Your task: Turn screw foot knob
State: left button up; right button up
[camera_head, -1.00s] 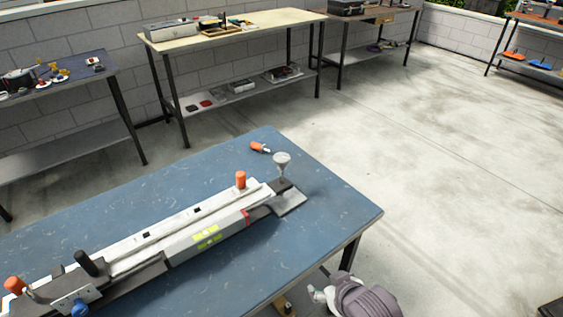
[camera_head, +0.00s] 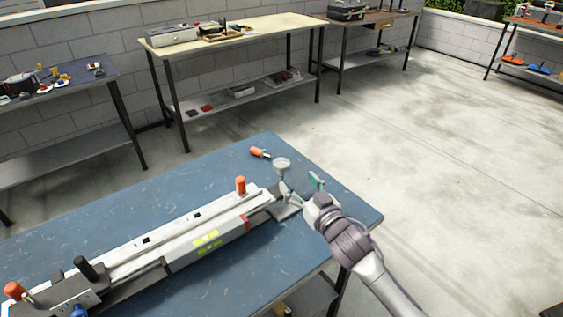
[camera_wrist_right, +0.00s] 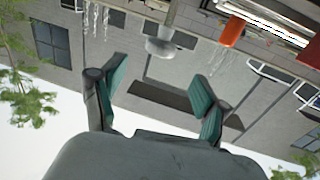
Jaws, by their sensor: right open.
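The screw foot knob (camera_head: 283,163) is a round grey-white knob on a short stem at the right end of the long grey and white tool on the blue table. My right gripper (camera_head: 301,186) is just to the right of it and a little lower in the head view. Its green-padded fingers are apart and nothing is between them. In the right wrist view, which looks upside down, the knob (camera_wrist_right: 160,48) stands beyond the open right gripper (camera_wrist_right: 158,88), roughly in line with the gap. My left gripper is out of view.
An orange knob (camera_head: 240,185) stands on the tool left of the screw foot, and it also shows in the right wrist view (camera_wrist_right: 232,32). An orange-handled object (camera_head: 259,152) lies behind the foot. The table's right corner (camera_head: 370,217) is bare.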

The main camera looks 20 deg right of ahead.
aim_at(285, 168)
jog(key=w, duration=0.3)
jog(key=w+a, duration=0.1)
jog(key=w, duration=0.5)
jog(key=shift+w+a+p, duration=0.25)
jog(key=shift+a+p, duration=0.05)
jog(key=shift+a, duration=0.05)
jog(key=shift+c, duration=0.3)
jog(key=c, duration=1.1)
jog(key=shift+a+f, duration=0.1)
